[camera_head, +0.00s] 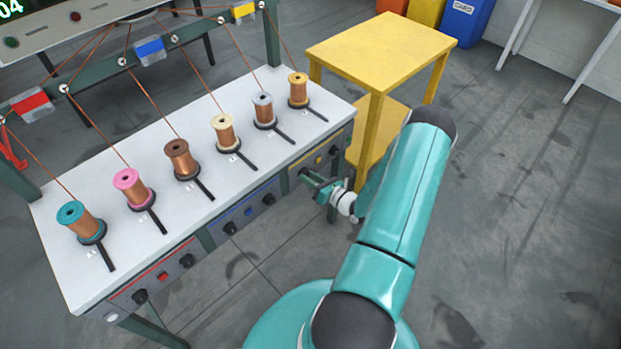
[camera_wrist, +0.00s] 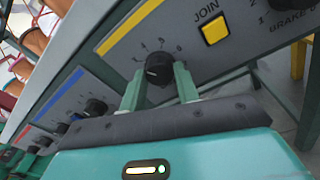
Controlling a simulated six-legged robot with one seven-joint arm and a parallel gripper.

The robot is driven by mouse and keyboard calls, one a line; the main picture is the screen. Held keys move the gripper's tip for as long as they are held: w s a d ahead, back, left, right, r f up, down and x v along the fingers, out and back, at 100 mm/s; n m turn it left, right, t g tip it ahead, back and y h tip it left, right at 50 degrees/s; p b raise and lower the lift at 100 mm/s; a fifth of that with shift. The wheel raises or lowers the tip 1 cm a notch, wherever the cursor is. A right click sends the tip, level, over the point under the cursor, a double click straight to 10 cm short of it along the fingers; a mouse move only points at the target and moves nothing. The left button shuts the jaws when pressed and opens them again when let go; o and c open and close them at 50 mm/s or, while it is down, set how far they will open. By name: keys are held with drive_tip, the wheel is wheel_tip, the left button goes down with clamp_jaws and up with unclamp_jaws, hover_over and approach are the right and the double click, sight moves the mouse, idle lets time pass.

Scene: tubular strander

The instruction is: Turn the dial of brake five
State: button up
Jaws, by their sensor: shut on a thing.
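The black dial (camera_wrist: 158,68) on the yellow-striped panel (camera_wrist: 222,62) has a ring of numbers around it, several of them readable. It is the left dial of that panel, beside the yellow JOIN button (camera_wrist: 214,30). My gripper (camera_wrist: 160,78) is shut on this dial in the wrist view, one green finger on each side of its lower part. In the head view my gripper (camera_head: 318,184) reaches the front of the table from the right, and the fingers mostly hide the dial. The dial's own label is not visible.
Another dial (camera_wrist: 285,5), labelled BRAKE, is cut off at the upper right. Blue-striped (camera_head: 248,209) and red-striped (camera_head: 155,285) panels continue left. Several wire spools with dark levers stand on the white tabletop (camera_head: 95,180). A yellow table (camera_head: 385,42) stands behind my arm.

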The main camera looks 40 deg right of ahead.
drive_tip(key=shift+a+n+h, duration=0.1)
drive_tip(key=shift+n+h, duration=0.45)
drive_tip(key=shift+n, duration=3.5)
drive_tip(key=shift+n+h, duration=0.55)
drive_tip(key=shift+n, duration=3.5)
drive_tip(key=o, duration=1)
drive_tip(key=s, duration=0.9)
drive_tip(key=s+r, duration=0.1)
drive_tip(key=s, duration=0.4)
drive_tip(key=shift+a, duration=0.1)
